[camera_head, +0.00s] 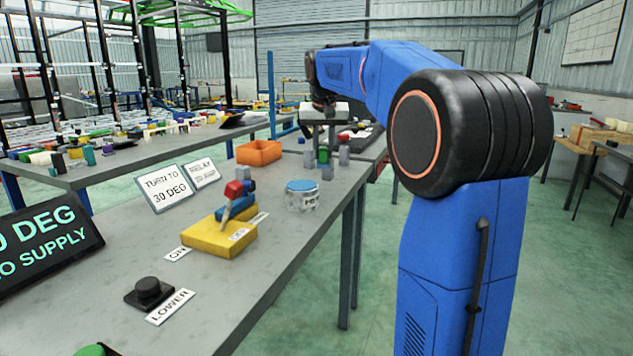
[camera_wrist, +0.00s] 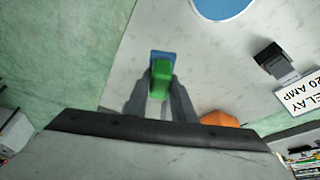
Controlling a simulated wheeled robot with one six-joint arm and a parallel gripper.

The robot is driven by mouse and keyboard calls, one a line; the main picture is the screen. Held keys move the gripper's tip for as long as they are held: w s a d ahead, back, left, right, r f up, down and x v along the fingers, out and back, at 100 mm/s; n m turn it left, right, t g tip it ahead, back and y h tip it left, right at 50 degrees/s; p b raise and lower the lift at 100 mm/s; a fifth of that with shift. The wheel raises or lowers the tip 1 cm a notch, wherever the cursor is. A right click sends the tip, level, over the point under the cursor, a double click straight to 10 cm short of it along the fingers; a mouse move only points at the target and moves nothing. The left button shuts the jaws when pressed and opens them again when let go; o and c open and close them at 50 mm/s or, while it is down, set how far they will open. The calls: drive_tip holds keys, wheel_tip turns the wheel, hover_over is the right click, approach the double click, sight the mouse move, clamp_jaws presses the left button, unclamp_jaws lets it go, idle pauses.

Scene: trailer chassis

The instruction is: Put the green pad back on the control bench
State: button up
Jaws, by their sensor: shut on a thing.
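The green pad (camera_wrist: 160,78) is a small green block between the grey fingers of my gripper (camera_wrist: 160,92) in the wrist view. My gripper is shut on it. In the head view my gripper (camera_head: 325,157) points down near the far end of the grey control bench (camera_head: 225,290), with the green pad (camera_head: 323,154) between its fingers. I cannot tell whether pad and block touch.
An orange bin (camera_head: 259,153), a clear jar with blue lid (camera_head: 302,195) and a yellow-based lever switch (camera_head: 220,237) stand nearby on the bench. A black block (camera_wrist: 271,58) lies by a RELAY label (camera_wrist: 302,95). A second table (camera_head: 150,150) stands behind at left.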

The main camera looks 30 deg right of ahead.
drive_tip(key=shift+f, duration=3.9)
drive_tip(key=o, duration=0.9)
drive_tip(key=shift+o, duration=0.2)
drive_tip(key=v, duration=1.2)
